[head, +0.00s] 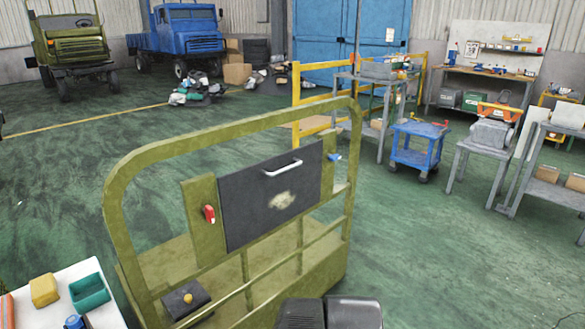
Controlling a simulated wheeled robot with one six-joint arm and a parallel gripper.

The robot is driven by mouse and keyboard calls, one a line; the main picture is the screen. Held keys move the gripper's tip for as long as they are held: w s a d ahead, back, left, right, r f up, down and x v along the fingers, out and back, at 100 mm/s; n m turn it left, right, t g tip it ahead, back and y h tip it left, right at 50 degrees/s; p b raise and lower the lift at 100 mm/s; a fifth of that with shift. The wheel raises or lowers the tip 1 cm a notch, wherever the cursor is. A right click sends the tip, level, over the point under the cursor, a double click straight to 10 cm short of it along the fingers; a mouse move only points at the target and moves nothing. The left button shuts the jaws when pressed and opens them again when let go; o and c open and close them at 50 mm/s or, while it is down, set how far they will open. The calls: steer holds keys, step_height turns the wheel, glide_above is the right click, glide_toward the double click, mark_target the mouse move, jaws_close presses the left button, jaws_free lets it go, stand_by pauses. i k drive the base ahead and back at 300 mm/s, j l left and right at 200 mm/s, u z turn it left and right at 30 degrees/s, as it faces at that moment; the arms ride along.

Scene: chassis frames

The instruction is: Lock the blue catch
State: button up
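The blue catch (334,157) is small and sits on the olive post (327,178) at the right edge of a dark panel (240,208). It looks roughly sideways, but it is too small to tell whether it overlaps the panel. A red catch (209,214) is on the left olive post (201,240), roughly upright beside the panel's left edge. The panel stands in an olive frame (150,152) and has a white handle (283,169) near its top and a pale worn patch. My gripper's fingers are not in view.
A white table (105,308) with a yellow block (44,290) and a green bin (89,292) stands at the lower left. A yellow rail (296,100), a blue cart (416,145) and grey tables are behind right. Green floor (425,240) is clear right of the frame.

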mark_target(332, 157)
steer(key=u, duration=0.15)
steer(key=i+l, duration=0.15)
steer(key=i, duration=0.35)
steer(key=i+l+u, duration=0.1)
steer(key=i, duration=0.35)
steer(key=l, duration=0.1)
